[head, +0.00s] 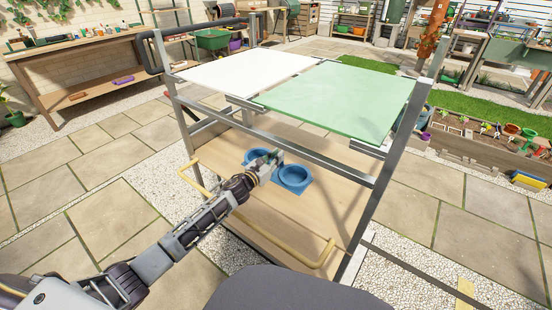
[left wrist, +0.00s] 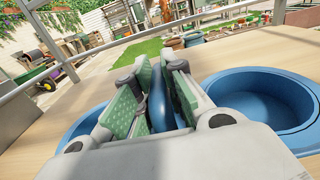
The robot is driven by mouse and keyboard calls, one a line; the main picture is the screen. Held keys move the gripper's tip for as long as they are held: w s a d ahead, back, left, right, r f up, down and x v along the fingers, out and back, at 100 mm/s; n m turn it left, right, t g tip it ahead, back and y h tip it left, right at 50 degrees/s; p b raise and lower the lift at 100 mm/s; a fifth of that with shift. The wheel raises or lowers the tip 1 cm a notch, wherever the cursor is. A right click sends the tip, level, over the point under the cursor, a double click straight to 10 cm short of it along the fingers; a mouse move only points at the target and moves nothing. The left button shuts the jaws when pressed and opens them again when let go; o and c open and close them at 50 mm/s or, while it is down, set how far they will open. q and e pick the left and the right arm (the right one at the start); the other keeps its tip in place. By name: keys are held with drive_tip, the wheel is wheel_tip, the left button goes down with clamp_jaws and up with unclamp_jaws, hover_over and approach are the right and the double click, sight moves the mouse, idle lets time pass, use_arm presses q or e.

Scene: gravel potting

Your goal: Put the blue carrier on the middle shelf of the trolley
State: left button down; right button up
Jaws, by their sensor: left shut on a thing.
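The blue carrier (head: 293,178) has two round cups and sits on or just over the wooden middle shelf (head: 317,209) of the trolley (head: 346,172). I cannot tell whether its base touches the board. My left gripper (head: 268,163) is between the two cups, shut on the carrier's middle handle. In the left wrist view the gripper (left wrist: 167,95) pinches the blue handle, with one empty cup (left wrist: 262,98) at right and the other partly hidden at left. My right gripper does not show.
The trolley's top holds a white panel (head: 245,73) and a green panel (head: 340,98) above the shelf. Much of the board is clear. A workbench (head: 95,80) stands at the back left.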

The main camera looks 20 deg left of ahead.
use_arm(q)
drive_tip(key=shift+f, duration=0.1)
drive_tip(key=c, duration=1.5)
unclamp_jaws()
